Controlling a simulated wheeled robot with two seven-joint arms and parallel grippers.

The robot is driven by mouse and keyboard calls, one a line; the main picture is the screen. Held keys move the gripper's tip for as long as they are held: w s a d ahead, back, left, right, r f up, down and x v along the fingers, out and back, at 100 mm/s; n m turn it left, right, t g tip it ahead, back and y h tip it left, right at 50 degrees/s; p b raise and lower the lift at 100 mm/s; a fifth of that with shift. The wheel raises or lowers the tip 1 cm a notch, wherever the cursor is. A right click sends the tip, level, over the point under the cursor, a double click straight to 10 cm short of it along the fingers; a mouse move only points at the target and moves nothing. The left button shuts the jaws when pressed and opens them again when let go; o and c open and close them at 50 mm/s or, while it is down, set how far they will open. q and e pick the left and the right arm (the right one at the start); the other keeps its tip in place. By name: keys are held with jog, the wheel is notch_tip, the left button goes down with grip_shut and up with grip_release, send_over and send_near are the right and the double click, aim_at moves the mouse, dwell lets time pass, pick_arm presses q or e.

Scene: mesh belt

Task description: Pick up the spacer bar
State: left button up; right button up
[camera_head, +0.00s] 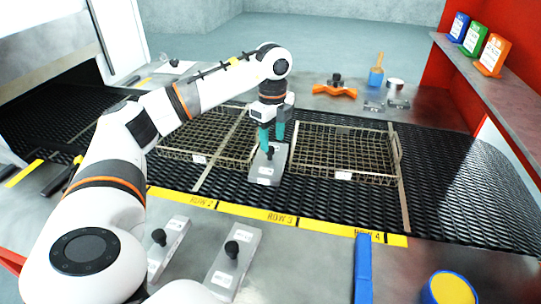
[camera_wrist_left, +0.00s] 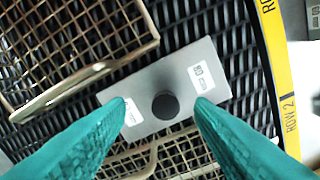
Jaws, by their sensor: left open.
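A grey spacer bar (camera_head: 265,176) with white labels lies on the black mesh belt between two wire baskets. In the left wrist view, this bar (camera_wrist_left: 150,83) shows a round dark knob (camera_wrist_left: 165,105) near its middle. My left gripper (camera_head: 271,143) is over the bar, pointing down. Its teal fingers are open, one on each side of the knob with gaps; I cannot tell how far above the bar the tips are. Two similar bars with black knobs, a left one (camera_head: 176,236) and a right one (camera_head: 222,278), lie on the front metal table. My right gripper is not in view.
A left wire basket (camera_head: 200,158) and a right wire basket (camera_head: 343,174) flank the bar closely. A yellow row strip (camera_head: 250,212) edges the belt. An orange tool (camera_head: 333,91) and blue brush (camera_head: 376,76) lie behind. The belt's right part is bare.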

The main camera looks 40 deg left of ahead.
aim_at(270, 148)
pick_arm(q)
jog(key=f, duration=0.3)
jog(key=shift+s+a+f+p, duration=0.2)
jog(key=shift+s+f+p, duration=0.1)
jog(key=shift+s+p, duration=0.05)
jog(key=shift+w+f, duration=0.1)
jog(key=shift+f, duration=0.25)
jog(key=shift+r, duration=0.1)
grip_shut()
